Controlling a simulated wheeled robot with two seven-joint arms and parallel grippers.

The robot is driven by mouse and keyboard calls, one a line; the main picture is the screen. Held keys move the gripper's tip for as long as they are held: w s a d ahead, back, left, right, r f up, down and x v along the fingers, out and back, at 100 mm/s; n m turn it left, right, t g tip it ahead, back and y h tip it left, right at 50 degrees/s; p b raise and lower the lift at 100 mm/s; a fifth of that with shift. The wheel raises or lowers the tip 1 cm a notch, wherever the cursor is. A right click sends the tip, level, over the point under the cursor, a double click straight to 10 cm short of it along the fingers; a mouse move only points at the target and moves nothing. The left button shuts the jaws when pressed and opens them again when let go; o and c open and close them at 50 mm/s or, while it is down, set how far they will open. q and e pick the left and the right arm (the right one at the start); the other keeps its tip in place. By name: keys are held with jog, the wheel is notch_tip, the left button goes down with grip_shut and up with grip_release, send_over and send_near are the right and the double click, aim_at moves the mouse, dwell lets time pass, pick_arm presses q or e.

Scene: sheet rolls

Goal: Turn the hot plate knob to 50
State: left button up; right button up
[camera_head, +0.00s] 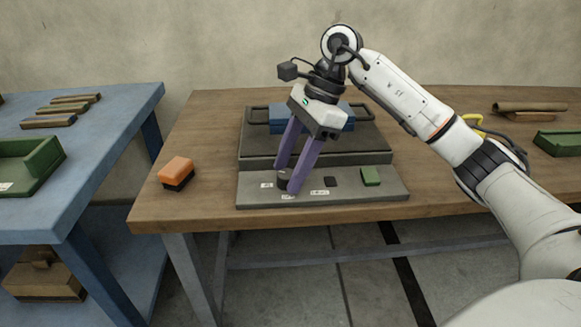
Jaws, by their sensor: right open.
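The hot plate (384,151) is a dark grey unit on the wooden table, with a lighter front panel (350,192). A dark round knob (282,180) sits at the left of that panel, with small white labels around it that are too small to read. My right gripper (288,186) points down at the knob. Its two purple fingers are open, and their tips are at the knob, one on its far side and one in front. I cannot tell whether they touch it. The fingers hide part of the knob. My left gripper is not in view.
A green button (370,176) and a small dark switch (330,181) are on the panel. An orange-and-black block (176,172) lies to the left. A blue table (95,130) with a green tray (35,160) stands further left.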

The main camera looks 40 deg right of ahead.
jog(key=c, duration=1)
jog(key=shift+c, duration=0.2)
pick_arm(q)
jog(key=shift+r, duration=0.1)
pick_arm(e)
jog(key=shift+m, duration=0.3)
jog(key=shift+s+m+t, duration=0.1)
jog(key=shift+m+t, duration=0.2)
jog(key=shift+m, duration=0.2)
jog(key=m+t+h+p, duration=0.1)
jog(key=m, duration=0.3)
jog(key=shift+s+a, duration=0.1)
jog(key=m, duration=0.2)
jog(key=m+t+h, duration=0.1)
jog(key=m, duration=0.1)
jog(key=shift+s+a+m+p, duration=0.1)
jog(key=shift+a+m+p, duration=0.05)
jog(key=shift+m+p, duration=0.2)
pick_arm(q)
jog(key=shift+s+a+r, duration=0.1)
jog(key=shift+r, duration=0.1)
pick_arm(e)
jog(key=shift+m+t+h, duration=0.3)
jog(key=shift+m+h, duration=0.3)
jog(key=shift+m, duration=0.45)
